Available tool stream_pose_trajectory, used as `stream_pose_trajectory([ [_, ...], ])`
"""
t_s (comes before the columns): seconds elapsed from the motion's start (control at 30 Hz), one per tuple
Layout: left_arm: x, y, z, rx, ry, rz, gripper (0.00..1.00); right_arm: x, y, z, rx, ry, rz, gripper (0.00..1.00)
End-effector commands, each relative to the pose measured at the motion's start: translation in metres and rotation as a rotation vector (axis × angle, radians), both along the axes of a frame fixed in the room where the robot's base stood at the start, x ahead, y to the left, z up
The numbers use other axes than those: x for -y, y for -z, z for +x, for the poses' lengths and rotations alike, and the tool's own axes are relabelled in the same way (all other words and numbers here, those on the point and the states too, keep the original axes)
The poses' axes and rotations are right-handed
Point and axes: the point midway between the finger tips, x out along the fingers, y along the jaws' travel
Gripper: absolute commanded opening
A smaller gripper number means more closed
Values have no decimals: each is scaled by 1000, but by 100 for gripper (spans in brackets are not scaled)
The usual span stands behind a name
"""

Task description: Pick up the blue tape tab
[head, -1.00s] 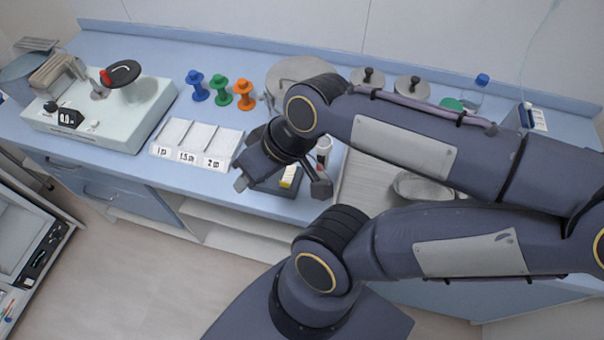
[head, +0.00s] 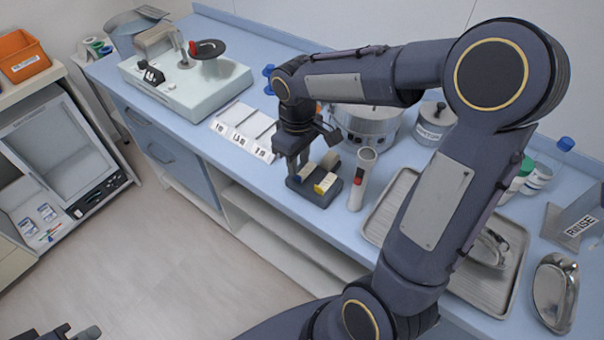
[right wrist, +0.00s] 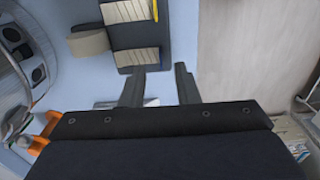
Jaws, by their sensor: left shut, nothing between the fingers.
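A small dark holder (head: 308,193) stands near the counter's front edge, with pale ridged strips and a yellow tab (head: 326,182) on it. In the right wrist view the holder (right wrist: 137,43) is at the top centre, with the strips on it. My left gripper (head: 78,333) is shut and empty at the bottom left, partly cut off.
A white tube with a red mark (head: 361,182) stands right of the holder. Labelled white trays (head: 243,131) lie to its left and a metal pot (head: 366,124) behind. A metal tray (head: 480,285) lies to the right. Open floor (head: 170,250) lies in front.

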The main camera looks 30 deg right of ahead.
Motion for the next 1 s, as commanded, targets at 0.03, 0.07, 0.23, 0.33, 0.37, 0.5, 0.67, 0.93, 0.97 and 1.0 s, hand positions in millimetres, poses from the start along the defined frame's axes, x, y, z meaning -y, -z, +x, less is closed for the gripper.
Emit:
stream_pose_trajectory([
  [0.03, 0, -3, 0, 0, 0, 0, 0, -1, 8, 0, -7, 0, 1, 28],
  [0.07, 0, -4, 0, 0, 0, 0, 0, -1, 13, 1, -5, 0, 0, 28],
  [0.23, 0, -4, 0, 0, 0, 0, 0, -2, 35, 2, -4, 2, 1, 28],
  [0.33, 0, -4, 0, 0, 0, 0, 0, -2, 39, 2, 0, 2, 1, 28],
  [0.37, 0, -4, 0, 0, 0, 0, 0, -2, 40, 2, 0, 2, 0, 28],
  [0.5, 0, -4, 0, 0, 0, 0, 0, -2, 39, 2, 1, 2, 0, 28],
  [0.67, 0, -4, 0, 0, 0, 0, 0, -2, 39, 2, 1, 2, 0, 11],
  [0.93, 0, -4, 0, 0, 0, 0, 0, -2, 39, 2, 1, 2, 0, 0],
  [0.97, 0, -4, 0, 0, 0, 0, 0, -2, 39, 2, 1, 2, 0, 0],
  [1.0, 0, -4, 0, 0, 0, 0, 0, -2, 39, 2, 1, 2, 0, 0],
])
